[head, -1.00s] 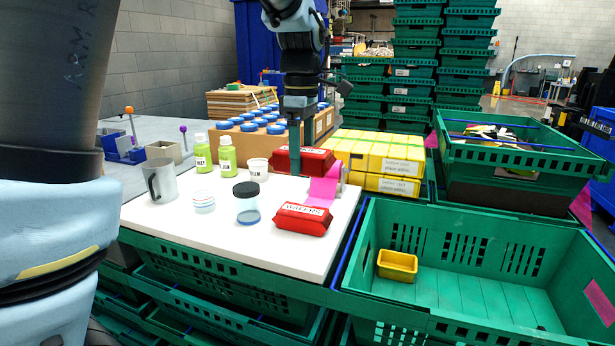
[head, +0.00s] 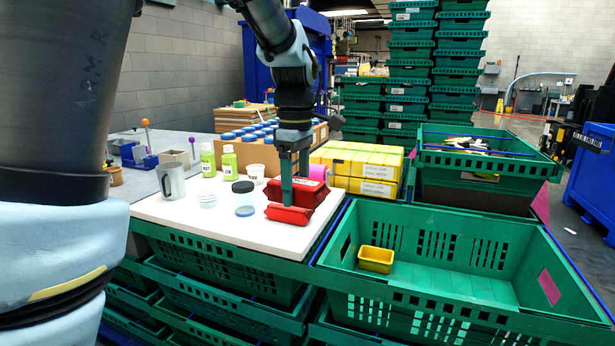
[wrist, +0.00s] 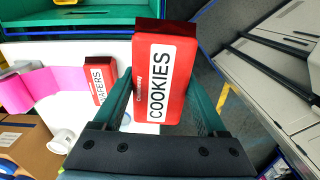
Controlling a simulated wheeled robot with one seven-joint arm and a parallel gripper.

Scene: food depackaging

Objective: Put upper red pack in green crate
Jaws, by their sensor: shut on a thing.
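The upper red pack, labelled COOKIES, (head: 313,193) is between the fingers of my gripper (head: 295,188) over the right part of the white board (head: 240,233). In the wrist view the COOKIES pack (wrist: 164,80) sits between both green fingers, which are shut on it. It looks raised off the board, but its underside is hidden. A second red pack, labelled WAFERS, (head: 288,215) lies on the board just in front and below; it also shows in the wrist view (wrist: 98,82). The green crate (head: 440,292) stands to the right of the board.
A small yellow tray (head: 376,260) sits in the crate's left part; the rest of its floor is clear. Yellow boxes (head: 362,172) and a pink roll (head: 319,173) are behind.

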